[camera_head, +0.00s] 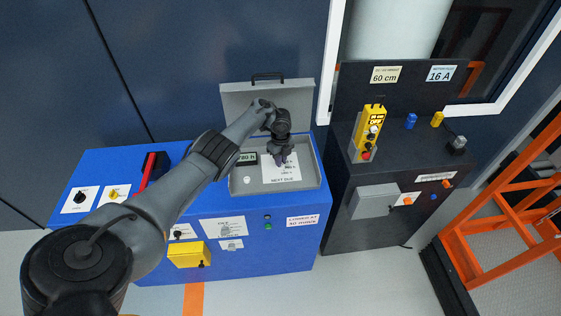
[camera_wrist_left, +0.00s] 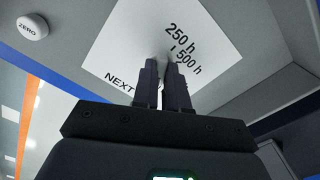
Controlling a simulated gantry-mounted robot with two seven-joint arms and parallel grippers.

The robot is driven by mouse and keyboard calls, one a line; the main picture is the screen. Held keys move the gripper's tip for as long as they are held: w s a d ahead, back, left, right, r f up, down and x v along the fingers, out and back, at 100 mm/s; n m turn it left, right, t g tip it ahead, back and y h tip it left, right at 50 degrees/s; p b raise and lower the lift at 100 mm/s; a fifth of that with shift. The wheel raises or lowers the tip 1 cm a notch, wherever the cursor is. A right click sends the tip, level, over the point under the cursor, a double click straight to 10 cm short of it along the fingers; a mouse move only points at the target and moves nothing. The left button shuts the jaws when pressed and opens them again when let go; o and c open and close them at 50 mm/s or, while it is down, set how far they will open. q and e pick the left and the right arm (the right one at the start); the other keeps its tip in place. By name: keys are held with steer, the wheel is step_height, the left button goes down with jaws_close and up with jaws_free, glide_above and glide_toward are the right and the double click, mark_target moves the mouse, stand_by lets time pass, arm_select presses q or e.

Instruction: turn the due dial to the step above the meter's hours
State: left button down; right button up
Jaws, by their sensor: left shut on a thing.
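The white NEXT DUE plate (camera_head: 284,174) lies in the open grey box (camera_head: 320,178) on top of the blue cabinet. My left gripper (camera_head: 280,161) points down over this plate, shut on the due dial. The fingers hide the dial, so its pointer cannot be read. In the left wrist view the plate (camera_wrist_left: 120,50) shows the labels 250 h and 500 h beside my gripper's fingertips (camera_wrist_left: 164,62). The meter (camera_head: 246,158) shows small at the box's left, partly behind my arm; its first digits are unclear, ending in h. My right gripper is out of view.
The box's raised lid (camera_head: 240,97) stands behind the gripper. A white ZERO button (camera_wrist_left: 32,26) is left of the plate. A red lever (camera_head: 150,168) and dials sit on the cabinet's left. A dark cabinet (camera_head: 340,125) with a yellow control unit (camera_head: 368,125) stands at right.

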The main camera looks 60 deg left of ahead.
arm_select(q)
steer(key=shift+f, duration=0.1)
stand_by(0.4)
steer(key=c, duration=1.2)
jaws_free()
steer(key=shift+o, duration=0.2)
steer(key=shift+r, duration=0.55)
step_height(320, 180, up, 10)
steer(key=p, duration=0.3)
steer(key=shift+s, duration=0.1)
